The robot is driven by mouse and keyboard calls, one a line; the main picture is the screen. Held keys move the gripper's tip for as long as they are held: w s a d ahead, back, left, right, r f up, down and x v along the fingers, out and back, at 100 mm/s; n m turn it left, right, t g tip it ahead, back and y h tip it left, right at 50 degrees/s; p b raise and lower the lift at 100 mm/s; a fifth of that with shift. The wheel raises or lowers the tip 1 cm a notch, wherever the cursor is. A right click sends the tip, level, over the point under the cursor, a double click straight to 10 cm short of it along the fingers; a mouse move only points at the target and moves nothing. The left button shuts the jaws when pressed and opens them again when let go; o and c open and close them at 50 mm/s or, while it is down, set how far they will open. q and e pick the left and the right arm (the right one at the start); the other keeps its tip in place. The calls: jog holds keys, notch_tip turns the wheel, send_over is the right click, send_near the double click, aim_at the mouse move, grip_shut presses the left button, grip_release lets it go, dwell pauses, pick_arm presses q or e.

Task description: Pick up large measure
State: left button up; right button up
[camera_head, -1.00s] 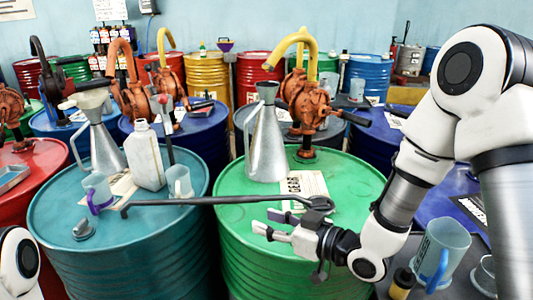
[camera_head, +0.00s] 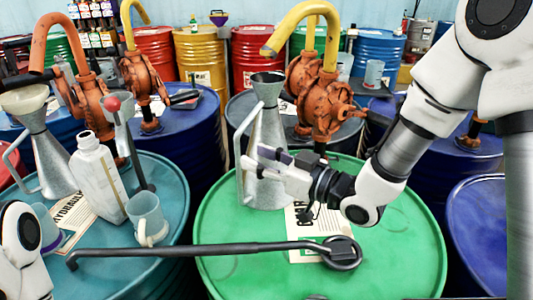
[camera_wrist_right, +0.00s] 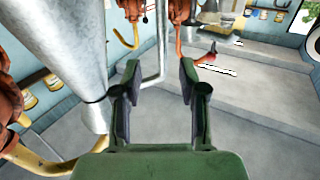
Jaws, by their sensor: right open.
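The large measure (camera_head: 267,130) is a tall grey metal cone with a flared mouth and a side handle (camera_head: 240,155). It stands upright on the green drum (camera_head: 230,225). My right gripper (camera_head: 256,158) is open and empty, in front of the measure's lower body in the head view. In the right wrist view the measure's body (camera_wrist_right: 65,55) fills the left side. Its handle (camera_wrist_right: 162,40) appears between the open fingers (camera_wrist_right: 159,75), which are not closed on it. My left gripper is out of view; only part of that arm shows at the lower left.
A long dark wrench (camera_head: 200,250) lies across the green and teal drums. Another metal measure (camera_head: 50,160), a white jug (camera_head: 98,180) and a clear cup (camera_head: 147,217) stand on the teal drum. An orange pump with yellow spout (camera_head: 318,85) rises behind the large measure.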

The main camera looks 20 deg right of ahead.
aim_at(239, 152)
jog(key=shift+w+a+r+p, duration=0.15)
jog(key=shift+w+a+p, duration=0.25)
jog(key=shift+a, duration=0.45)
jog(key=x, duration=0.4)
jog(key=shift+w+d, duration=0.1)
jog(key=shift+d, duration=0.05)
jog(key=shift+d+f, duration=0.1)
jog(key=shift+f, duration=0.15)
grip_shut()
jog(key=shift+r, duration=0.1)
jog(key=shift+w+r+p, duration=0.15)
jog(key=shift+r+p, duration=0.05)
jog(key=shift+p, duration=0.25)
